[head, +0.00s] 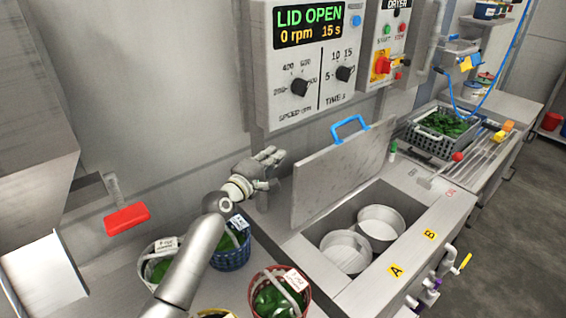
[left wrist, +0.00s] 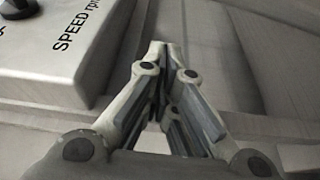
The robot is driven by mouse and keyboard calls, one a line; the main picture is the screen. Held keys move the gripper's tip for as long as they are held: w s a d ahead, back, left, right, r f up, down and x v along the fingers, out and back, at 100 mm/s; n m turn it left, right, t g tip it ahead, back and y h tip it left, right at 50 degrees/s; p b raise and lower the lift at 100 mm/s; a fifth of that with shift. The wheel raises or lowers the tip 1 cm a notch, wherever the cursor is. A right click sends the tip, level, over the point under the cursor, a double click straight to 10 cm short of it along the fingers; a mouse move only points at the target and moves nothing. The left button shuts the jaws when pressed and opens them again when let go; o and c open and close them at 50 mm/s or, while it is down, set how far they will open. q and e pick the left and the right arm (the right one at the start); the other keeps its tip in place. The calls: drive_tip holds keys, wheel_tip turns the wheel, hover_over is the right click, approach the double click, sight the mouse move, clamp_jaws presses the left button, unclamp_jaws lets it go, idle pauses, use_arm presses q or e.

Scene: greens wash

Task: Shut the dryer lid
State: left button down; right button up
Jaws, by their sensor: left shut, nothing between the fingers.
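The dryer lid (head: 340,172) stands open and upright, a grey metal panel with a blue handle (head: 350,127) on its top edge. Below it the dryer well is uncovered, with two round metal drums (head: 381,226) inside. The control panel (head: 308,50) above reads "LID OPEN", 0 rpm, 15 s. My left gripper (head: 272,155) is just left of the lid, apart from it, below the panel. In the left wrist view its fingers (left wrist: 160,48) meet at the tips with nothing between them. My right gripper is not in view.
A red handle (head: 127,219) juts out at left. A grey crate of greens (head: 437,131) stands on the counter at right.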

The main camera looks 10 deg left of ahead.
use_arm(q)
drive_tip(key=s+d+p, duration=0.2)
drive_tip(key=shift+s+d+f+p, duration=0.15)
drive_tip(key=shift+s+d+p, duration=0.15)
drive_tip(key=shift+d+p, duration=0.1)
drive_tip(key=shift+s+d, duration=0.1)
drive_tip(key=shift+s, duration=0.05)
